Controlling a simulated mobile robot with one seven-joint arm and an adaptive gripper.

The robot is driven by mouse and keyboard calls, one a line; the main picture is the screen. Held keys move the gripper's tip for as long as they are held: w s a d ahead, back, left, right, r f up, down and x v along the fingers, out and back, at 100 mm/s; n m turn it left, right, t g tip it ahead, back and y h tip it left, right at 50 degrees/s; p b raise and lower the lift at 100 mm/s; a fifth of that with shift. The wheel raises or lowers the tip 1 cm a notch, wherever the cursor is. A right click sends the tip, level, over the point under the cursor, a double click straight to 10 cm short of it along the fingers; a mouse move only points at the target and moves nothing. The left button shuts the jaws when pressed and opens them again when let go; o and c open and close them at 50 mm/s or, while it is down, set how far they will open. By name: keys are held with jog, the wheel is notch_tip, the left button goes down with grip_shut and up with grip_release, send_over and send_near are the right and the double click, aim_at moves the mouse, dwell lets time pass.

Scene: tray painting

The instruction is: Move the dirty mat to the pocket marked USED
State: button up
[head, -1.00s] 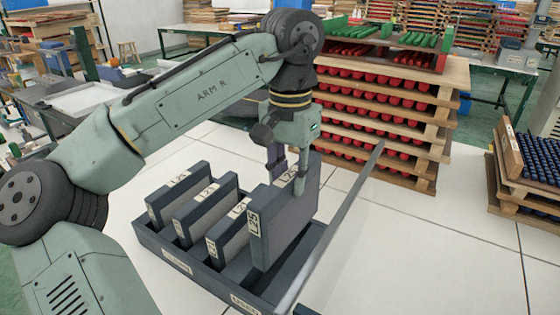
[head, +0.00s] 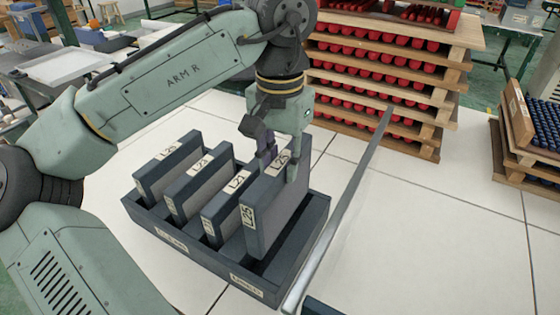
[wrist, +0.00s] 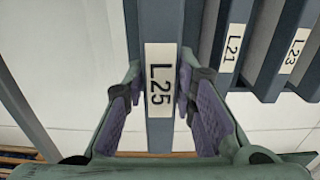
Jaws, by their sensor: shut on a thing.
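My gripper (head: 279,160) is shut on the top edge of the dark framed mat L25 (head: 275,210). The wrist view shows the L25 label (wrist: 160,82) between the purple finger pads. The mat is upright at the right part of the dark rack (head: 318,215) and stands higher than the other mats. Its lower edge is down within the rack's outline; whether it touches the floor of the rack is hidden. A dark empty pocket shows to its right. A small blurred label, perhaps USED (head: 247,285), is on the rack's front wall at the right.
Mats L21 (head: 228,205), L23 (head: 198,185) and another (head: 165,172) stand in the rack to the left. A second front label (head: 172,242) is hard to read. A long grey bar (head: 345,210) slants close along the right. Stacked trays of red pieces (head: 375,90) stand behind.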

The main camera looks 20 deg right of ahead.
notch_tip(320, 180, down, 6)
jog(key=b, duration=0.5)
jog(key=shift+f+b, duration=0.15)
jog(key=shift+b, duration=0.25)
jog(key=shift+f+b, duration=0.45)
jog(key=shift+f, duration=1.15)
jog(key=o, duration=1.1)
jog(key=shift+o, duration=0.2)
jog(key=shift+r, duration=0.1)
